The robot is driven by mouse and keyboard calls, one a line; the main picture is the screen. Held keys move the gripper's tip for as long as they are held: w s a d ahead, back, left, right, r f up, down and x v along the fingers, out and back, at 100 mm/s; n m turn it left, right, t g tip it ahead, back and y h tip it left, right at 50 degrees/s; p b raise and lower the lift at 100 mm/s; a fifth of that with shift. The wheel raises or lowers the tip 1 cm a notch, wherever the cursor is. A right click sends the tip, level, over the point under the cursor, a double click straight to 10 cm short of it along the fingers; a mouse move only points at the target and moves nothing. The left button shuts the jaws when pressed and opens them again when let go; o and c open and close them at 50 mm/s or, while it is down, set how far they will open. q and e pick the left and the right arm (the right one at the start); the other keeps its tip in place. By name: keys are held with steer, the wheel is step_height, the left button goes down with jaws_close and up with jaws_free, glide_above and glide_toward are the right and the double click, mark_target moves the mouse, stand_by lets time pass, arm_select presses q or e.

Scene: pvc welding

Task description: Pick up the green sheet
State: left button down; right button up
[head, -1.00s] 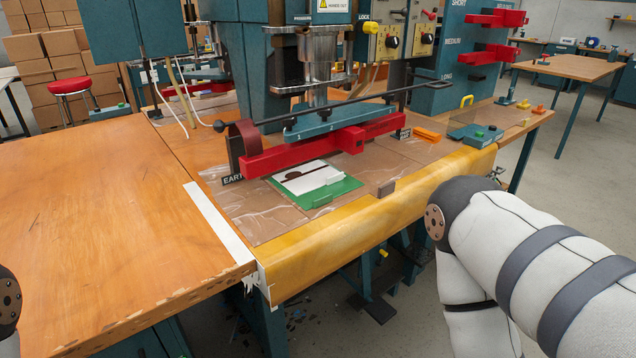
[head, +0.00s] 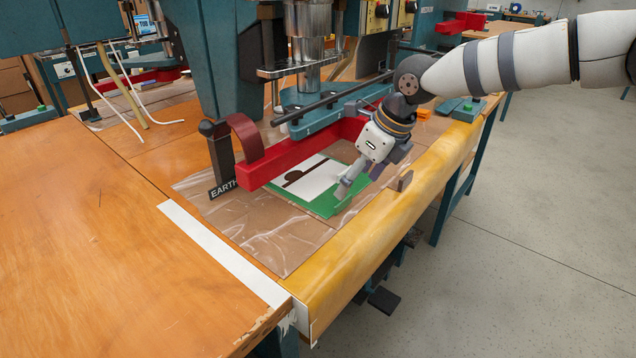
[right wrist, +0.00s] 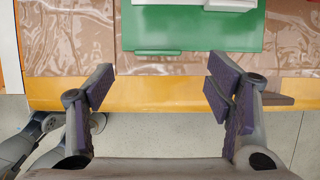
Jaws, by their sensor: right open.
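The green sheet (head: 323,208) lies flat on the clear-covered bench bed, in front of the red bar of the press. A white sheet (head: 325,175) with a dark brown strip and round mark lies on top of it, leaving green showing along the front edge. My right gripper (head: 346,188) is over the sheet's front right part in the head view and hides some of it. In the right wrist view the green sheet (right wrist: 225,35) is ahead of the open, empty fingers (right wrist: 160,85), with a gap between.
The red bar (head: 262,168) and blue press head (head: 325,115) stand just behind the sheet. A yellow rounded bench edge (head: 365,240) runs in front, with a small brown block (head: 405,181) on it. The wooden table (head: 100,240) at left is clear.

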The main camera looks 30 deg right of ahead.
mark_target(345, 200)
steer(key=x, duration=0.6)
steer(key=shift+a+b, duration=0.1)
steer(key=shift+b, duration=0.3)
steer(key=shift+r, duration=0.1)
steer(key=c, duration=1.6)
steer(key=shift+c, duration=0.2)
